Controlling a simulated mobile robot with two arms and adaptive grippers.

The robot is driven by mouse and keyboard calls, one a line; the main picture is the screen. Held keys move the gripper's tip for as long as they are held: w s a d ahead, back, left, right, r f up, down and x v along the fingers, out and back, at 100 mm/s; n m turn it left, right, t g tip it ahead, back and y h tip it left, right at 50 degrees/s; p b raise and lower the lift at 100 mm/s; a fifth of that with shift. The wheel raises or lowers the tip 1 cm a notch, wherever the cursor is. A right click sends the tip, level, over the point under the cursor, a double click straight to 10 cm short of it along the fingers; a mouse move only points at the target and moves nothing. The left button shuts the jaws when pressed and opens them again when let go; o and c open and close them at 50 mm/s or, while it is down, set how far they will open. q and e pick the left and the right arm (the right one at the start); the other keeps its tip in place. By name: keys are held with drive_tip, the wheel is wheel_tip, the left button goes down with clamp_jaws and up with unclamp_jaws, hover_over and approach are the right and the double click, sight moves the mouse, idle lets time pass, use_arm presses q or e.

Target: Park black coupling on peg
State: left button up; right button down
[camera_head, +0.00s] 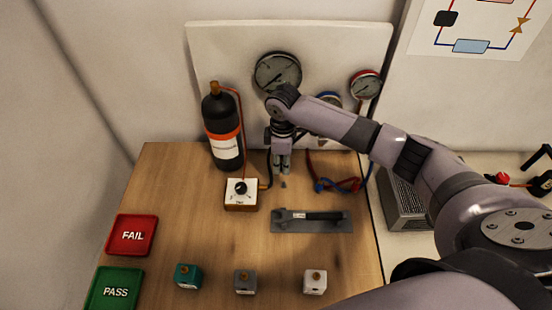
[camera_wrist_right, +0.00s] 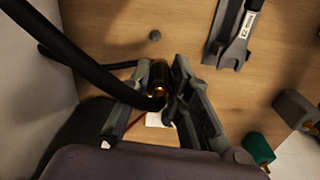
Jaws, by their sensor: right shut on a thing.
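My right gripper (camera_head: 281,170) hangs over the wooden bench in front of the gauge panel, its fingers pointing down. In the right wrist view the fingers (camera_wrist_right: 163,95) are shut on the black coupling (camera_wrist_right: 159,73), a small dark cylinder with brass-coloured parts. A thick black hose (camera_wrist_right: 85,70) runs from the upper left down to the coupling and hides part of it. A small grey round stub (camera_wrist_right: 154,36), probably the peg, stands on the bench apart from the coupling; it also shows just below the fingers in the head view (camera_head: 283,184). My left gripper is not in view.
A black bottle (camera_head: 222,130) and a white valve box (camera_head: 241,191) stand left of the gripper. A grey plate with a dark handle (camera_head: 311,220) lies in front. Red and blue hoses (camera_head: 338,185) lie at right. FAIL (camera_head: 132,235) and PASS (camera_head: 115,288) trays are at left.

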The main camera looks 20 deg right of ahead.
drive_tip(key=shift+w+d+f+n, duration=0.3)
drive_tip(key=shift+d+f+n, duration=0.3)
drive_tip(key=shift+f, duration=0.15)
drive_tip(key=shift+r+p, duration=0.1)
drive_tip(key=shift+p, duration=0.55)
drive_tip(key=shift+f+b, duration=1.3)
drive_tip(key=shift+f, duration=1.4)
drive_tip(key=shift+s, duration=0.1)
drive_tip(key=shift+p, duration=0.4)
drive_tip(key=shift+p, duration=0.3)
